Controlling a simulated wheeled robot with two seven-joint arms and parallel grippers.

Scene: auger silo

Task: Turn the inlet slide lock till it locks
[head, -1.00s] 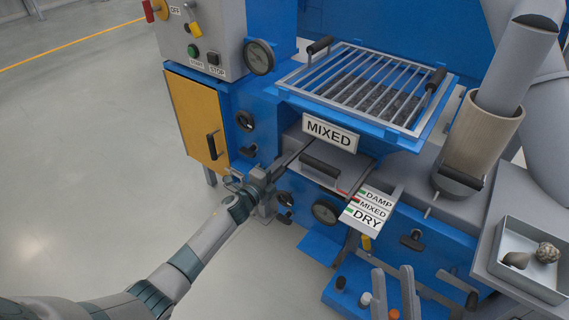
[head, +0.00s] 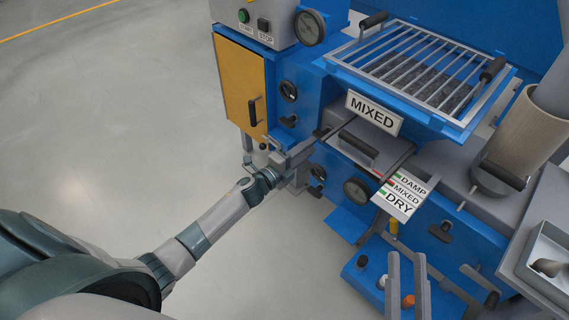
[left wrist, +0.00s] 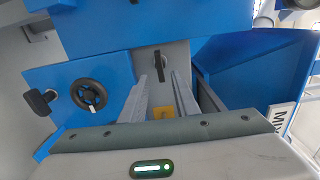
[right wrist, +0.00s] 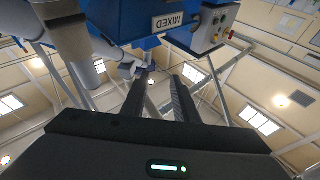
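In the left wrist view a dark lever-like handle (left wrist: 160,66) hangs on a grey plate, straight ahead of my left fingers. It may be the inlet slide lock; no label confirms it. My left gripper (left wrist: 160,80) is open, its fingers apart with nothing seen between them, and the handle seems just past the tips. In the head view my left gripper (head: 314,143) points at the machine, left of the MIXED sign (head: 374,110); the handle there is hidden or not clear. My right gripper (right wrist: 158,80) is open and empty in the right wrist view; the head view does not show it.
The grated hopper (head: 425,65) is above the sign. A yellow door (head: 240,82) and black knobs are on the left. A label plate (head: 402,195), upright grey bars (head: 421,285) and a tray (head: 550,262) are on the right. The floor at left is clear.

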